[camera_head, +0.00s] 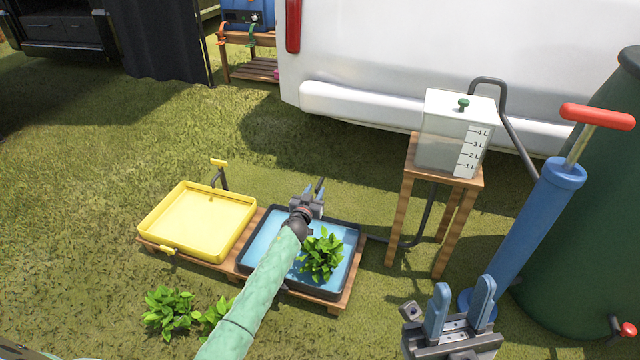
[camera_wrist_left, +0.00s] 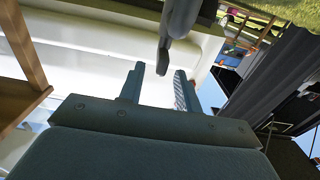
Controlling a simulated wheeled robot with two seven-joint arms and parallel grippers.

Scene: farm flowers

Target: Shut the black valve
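My left gripper (camera_head: 310,196) is over the back edge of the black tray (camera_head: 358,236), which holds blue water and a leafy plant. A dark piece that looks like the black valve (camera_head: 320,184) shows just beyond its fingers; the gripper hides the rest. In the left wrist view the left gripper (camera_wrist_left: 158,84) is open, with an empty gap between its fingers. The dark grey lever (camera_wrist_left: 178,25) hangs just beyond that gap, its end near the fingertips; I cannot tell whether they touch. My right gripper (camera_head: 460,300) is open and empty at the bottom right.
A yellow tray (camera_head: 165,246) with a yellow-handled valve (camera_head: 218,164) stands to the left. A water tank (camera_head: 445,145) on a wooden stand (camera_head: 398,215), a blue pump (camera_head: 530,225) and a green barrel (camera_head: 590,230) are at right. Loose plants (camera_head: 170,310) lie in front.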

